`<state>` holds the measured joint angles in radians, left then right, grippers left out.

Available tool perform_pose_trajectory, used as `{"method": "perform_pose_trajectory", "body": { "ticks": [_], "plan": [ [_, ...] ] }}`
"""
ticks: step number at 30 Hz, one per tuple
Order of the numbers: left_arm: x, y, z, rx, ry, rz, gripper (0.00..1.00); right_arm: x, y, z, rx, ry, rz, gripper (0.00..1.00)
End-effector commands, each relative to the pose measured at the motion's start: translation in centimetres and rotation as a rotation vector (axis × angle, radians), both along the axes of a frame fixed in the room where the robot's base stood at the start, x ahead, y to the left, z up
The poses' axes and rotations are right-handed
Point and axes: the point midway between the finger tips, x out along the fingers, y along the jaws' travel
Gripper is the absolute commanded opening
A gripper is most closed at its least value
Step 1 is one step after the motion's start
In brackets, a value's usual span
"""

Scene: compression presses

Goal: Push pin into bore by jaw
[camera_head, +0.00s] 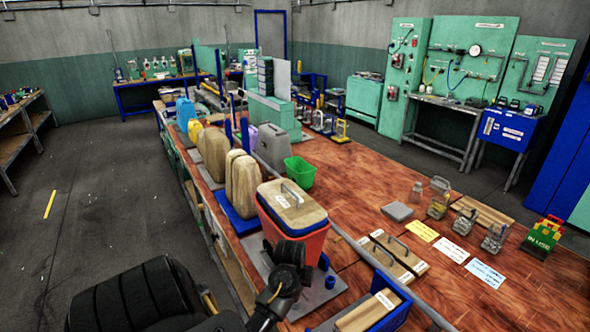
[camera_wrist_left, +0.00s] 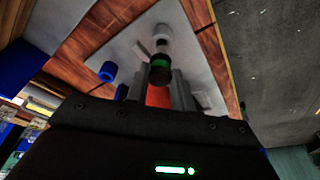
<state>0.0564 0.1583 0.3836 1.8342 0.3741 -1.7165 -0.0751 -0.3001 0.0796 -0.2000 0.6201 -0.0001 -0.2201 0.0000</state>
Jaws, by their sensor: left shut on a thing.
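My left gripper (camera_wrist_left: 158,88) is shut on a small dark cylindrical piece with a green band (camera_wrist_left: 159,66), which looks like the pin. A red patch shows between the fingers. Beyond the piece, a pale round part (camera_wrist_left: 162,34) stands on a light grey plate (camera_wrist_left: 128,48); I cannot tell whether it touches the piece or holds the bore. A blue cylinder (camera_wrist_left: 107,71) stands on the plate beside them. In the head view the blue cylinder (camera_head: 330,282) is right of my left wrist, and my fingertips are hidden. My right gripper is not in view.
A red bin (camera_head: 294,238) with a wooden lid stands just behind my left wrist. A blue tray (camera_head: 385,310) with a wooden block and handled wooden boards (camera_head: 393,258) lie to the right.

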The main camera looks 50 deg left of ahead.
Motion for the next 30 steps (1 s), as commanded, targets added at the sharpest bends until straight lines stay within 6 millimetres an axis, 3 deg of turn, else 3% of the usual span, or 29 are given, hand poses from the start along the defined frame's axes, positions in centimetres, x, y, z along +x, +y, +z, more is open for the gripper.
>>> {"method": "perform_pose_trajectory", "body": {
  "ticks": [30],
  "plan": [
    [0.02,-0.03,0.04,-0.001,-0.002,-0.009,0.0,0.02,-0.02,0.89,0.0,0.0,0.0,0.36]
  ]
}}
